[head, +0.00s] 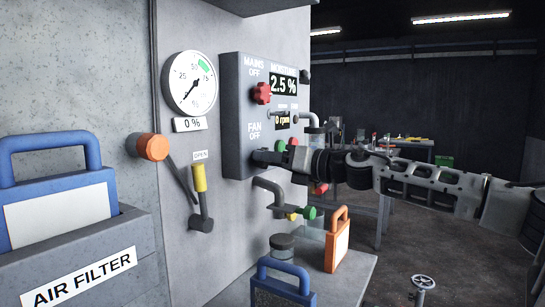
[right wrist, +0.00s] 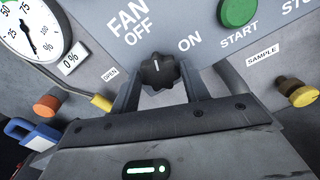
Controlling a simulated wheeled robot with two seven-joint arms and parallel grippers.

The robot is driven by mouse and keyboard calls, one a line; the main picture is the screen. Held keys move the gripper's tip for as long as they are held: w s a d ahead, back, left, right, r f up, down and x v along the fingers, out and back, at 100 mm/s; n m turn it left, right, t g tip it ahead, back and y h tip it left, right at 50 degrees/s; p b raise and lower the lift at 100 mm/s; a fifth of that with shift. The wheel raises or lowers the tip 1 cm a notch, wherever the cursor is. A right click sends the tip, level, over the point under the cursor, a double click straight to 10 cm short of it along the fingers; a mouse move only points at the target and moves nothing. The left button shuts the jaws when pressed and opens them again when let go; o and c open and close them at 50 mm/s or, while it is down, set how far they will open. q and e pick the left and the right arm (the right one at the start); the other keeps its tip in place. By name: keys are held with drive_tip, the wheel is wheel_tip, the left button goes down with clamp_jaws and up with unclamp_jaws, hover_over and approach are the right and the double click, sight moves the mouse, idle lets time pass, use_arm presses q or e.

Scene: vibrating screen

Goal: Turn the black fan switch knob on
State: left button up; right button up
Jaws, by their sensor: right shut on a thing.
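The black fan switch knob (right wrist: 158,74) is on the grey control panel (head: 236,100), below the FAN OFF label. In the right wrist view its white mark points up, closer to OFF than to ON. My right gripper (head: 277,155) reaches in from the right and is shut on the knob, with a finger on each side (right wrist: 160,88). In the head view the gripper mostly hides the knob. The panel's small display (head: 283,120) reads 0 rpm. My left gripper is not in view.
A red MAINS knob (head: 262,93) sits above on the panel. A green START button (right wrist: 237,11) is to the right. A blue-handled air filter box (head: 75,250) stands at front left.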

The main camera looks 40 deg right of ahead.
use_arm(q)
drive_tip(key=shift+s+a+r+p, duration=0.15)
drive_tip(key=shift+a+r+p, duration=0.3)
drive_tip(key=shift+p, duration=1.05)
use_arm(e)
drive_tip(key=shift+m, duration=6.7)
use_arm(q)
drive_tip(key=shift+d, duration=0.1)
use_arm(e)
drive_tip(key=shift+m, duration=0.3)
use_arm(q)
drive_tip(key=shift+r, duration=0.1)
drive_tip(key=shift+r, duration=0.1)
use_arm(e)
drive_tip(key=o, duration=0.9)
drive_tip(key=shift+o, duration=0.2)
